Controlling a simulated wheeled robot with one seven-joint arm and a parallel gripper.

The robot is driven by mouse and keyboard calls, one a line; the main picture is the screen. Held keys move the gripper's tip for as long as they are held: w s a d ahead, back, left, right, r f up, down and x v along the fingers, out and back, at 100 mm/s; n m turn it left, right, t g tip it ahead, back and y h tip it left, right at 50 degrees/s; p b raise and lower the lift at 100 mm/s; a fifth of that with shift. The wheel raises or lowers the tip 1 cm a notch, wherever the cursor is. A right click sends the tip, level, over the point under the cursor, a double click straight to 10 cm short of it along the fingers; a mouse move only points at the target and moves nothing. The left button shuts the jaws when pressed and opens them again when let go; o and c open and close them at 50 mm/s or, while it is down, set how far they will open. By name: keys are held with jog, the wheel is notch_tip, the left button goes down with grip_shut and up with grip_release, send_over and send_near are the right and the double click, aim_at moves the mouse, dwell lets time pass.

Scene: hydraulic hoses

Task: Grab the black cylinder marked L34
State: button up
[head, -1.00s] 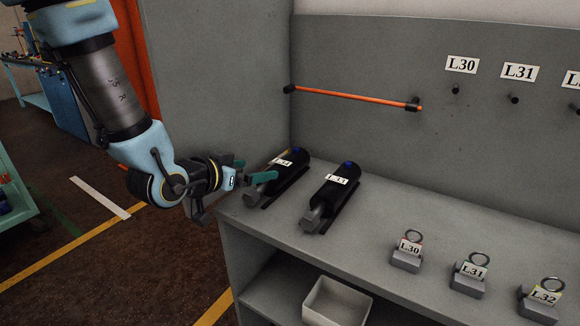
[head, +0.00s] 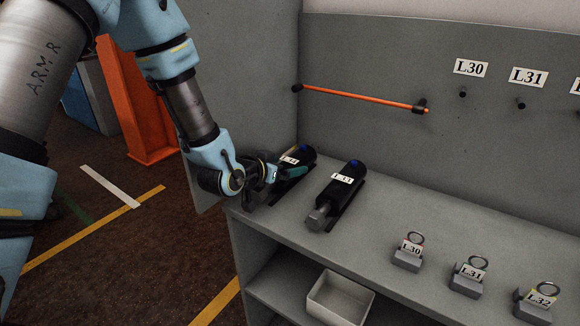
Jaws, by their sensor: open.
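The black cylinder with a white label that seems to read L34 (head: 306,154) lies at the left end of the grey bench top. Its near end is hidden behind my gripper. My gripper (head: 284,172) is open, with its teal fingers at the near part of this cylinder, close to the label. I cannot tell whether the fingers touch it or lie on both sides of it. A second black cylinder (head: 351,175), its label hard to read, lies to the right, apart from my gripper.
The grey bench (head: 395,204) has a back panel with an orange rod (head: 365,97) and labelled pegs. Several labelled grey blocks with rings, such as L30 (head: 407,257), stand at the right. A white bin (head: 340,299) sits on the lower shelf. A grey side wall stands at the left.

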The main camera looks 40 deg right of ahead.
grip_shut()
jog(key=shift+d+r, duration=0.1)
jog(key=shift+r, duration=0.05)
dwell(0.9)
